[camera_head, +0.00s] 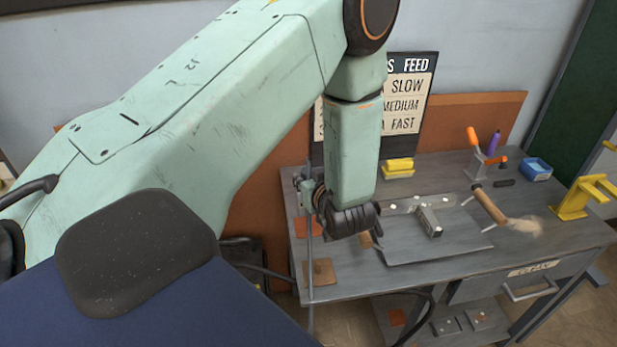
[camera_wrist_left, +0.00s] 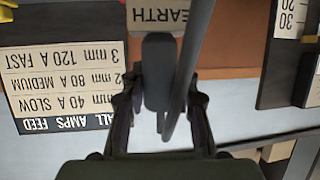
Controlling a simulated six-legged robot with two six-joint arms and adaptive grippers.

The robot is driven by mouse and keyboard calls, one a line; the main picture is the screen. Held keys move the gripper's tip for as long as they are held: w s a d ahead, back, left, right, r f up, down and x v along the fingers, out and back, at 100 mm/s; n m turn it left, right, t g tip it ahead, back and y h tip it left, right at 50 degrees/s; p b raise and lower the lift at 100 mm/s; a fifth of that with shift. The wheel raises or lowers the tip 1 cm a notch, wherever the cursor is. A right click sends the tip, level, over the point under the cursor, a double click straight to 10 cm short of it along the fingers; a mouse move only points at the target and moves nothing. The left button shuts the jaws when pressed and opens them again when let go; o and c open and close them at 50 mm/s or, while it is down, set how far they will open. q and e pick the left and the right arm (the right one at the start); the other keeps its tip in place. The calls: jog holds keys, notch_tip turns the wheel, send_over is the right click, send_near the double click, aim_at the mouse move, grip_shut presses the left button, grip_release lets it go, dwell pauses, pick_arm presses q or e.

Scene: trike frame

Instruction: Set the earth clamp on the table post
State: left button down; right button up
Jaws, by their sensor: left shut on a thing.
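My left gripper (camera_wrist_left: 162,108) is shut on a dark grey piece, which I take as the earth clamp (camera_wrist_left: 157,75), between its two fingers in the left wrist view. In the head view the wrist hangs over the table's left end, and the fingers are mostly hidden behind it. A small grey part (camera_head: 301,184) shows just left of the wrist. A thin grey upright rod (camera_head: 309,255) runs down there; a grey rod also crosses the wrist view (camera_wrist_left: 192,60) beside the held piece. I cannot tell whether the clamp touches it. My right gripper is not in view.
An EARTH label (camera_wrist_left: 160,15) is beyond the clamp. The grey table (camera_head: 400,275) carries a metal plate (camera_head: 405,248), a wooden-handled brush (camera_head: 490,205), yellow blocks (camera_head: 398,165) and a blue box (camera_head: 537,169). A feed board (camera_head: 405,95) stands behind. A black cable (camera_head: 265,268) runs low at left.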

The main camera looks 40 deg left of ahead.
pick_arm(q)
jog(key=shift+f+b, duration=0.55)
jog(key=shift+f, duration=0.35)
jog(key=shift+w+a+f+b, duration=0.1)
jog(key=shift+f+b, duration=0.3)
jog(key=shift+f, duration=0.35)
jog(key=shift+f+b, duration=0.5)
jog(key=shift+f, duration=0.3)
jog(key=shift+f, duration=0.35)
jog(key=c, duration=0.9)
grip_release()
